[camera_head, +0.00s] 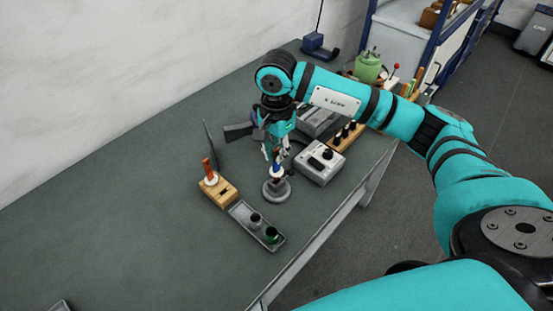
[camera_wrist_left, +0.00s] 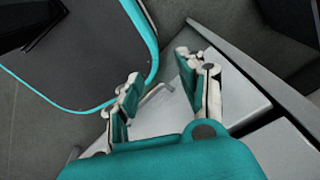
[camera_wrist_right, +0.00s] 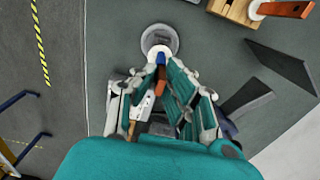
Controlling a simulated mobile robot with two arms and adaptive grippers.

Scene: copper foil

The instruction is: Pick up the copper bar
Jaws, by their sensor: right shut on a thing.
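My right gripper (camera_head: 276,148) is over the bench, pointing down above a round grey stand (camera_head: 276,190). In the right wrist view its fingers (camera_wrist_right: 162,90) close around a copper-brown bar (camera_wrist_right: 160,87) with a blue part (camera_wrist_right: 160,58) at its far end. The bar's blue part also shows in the head view (camera_head: 276,164), close above the stand's white top. I cannot tell whether they touch. The fingers hide much of the bar. My left gripper (camera_wrist_left: 160,78) is open and empty, away from the bench items; it is not in the head view.
A wooden block (camera_head: 223,192) bears an upright orange-brown bar (camera_head: 207,167) on a white disc. A grey tray (camera_head: 240,213) with small pots lies in front. A grey meter (camera_head: 320,163) stands right of the stand. The bench's left part is clear.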

